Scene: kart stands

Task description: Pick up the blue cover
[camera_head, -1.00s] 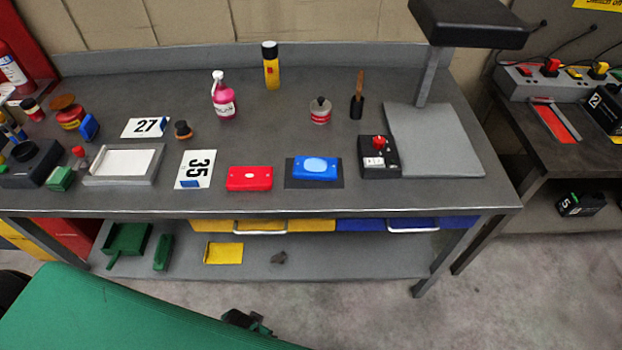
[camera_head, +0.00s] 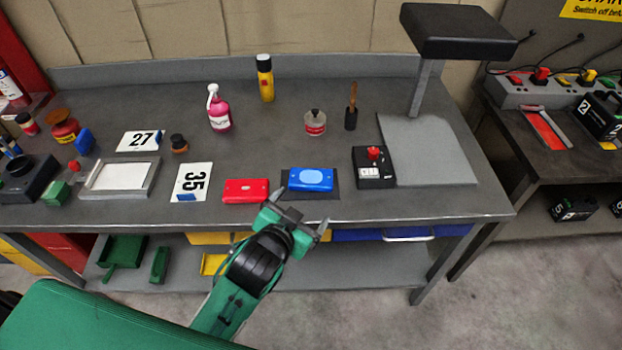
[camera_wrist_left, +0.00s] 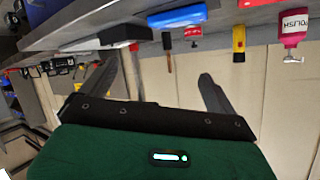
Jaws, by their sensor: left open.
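The blue cover (camera_head: 311,180) lies on a dark mat (camera_head: 334,187) near the front edge of the workbench. It has a light blue oval on top. It also shows in the left wrist view (camera_wrist_left: 177,17), near the top. My left gripper (camera_head: 299,209) is open and empty. In the head view it is at the bench's front edge, just below the blue cover in the picture, and apart from it. Its two fingers (camera_wrist_left: 160,90) show in the left wrist view with nothing between them. My right gripper is in neither view.
A red cover (camera_head: 246,191) lies left of the blue one, and a black box with a red knob (camera_head: 373,168) stands to its right. A number 35 card (camera_head: 190,182) lies farther left. The bench behind the blue cover is clear up to a tin (camera_head: 315,122).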

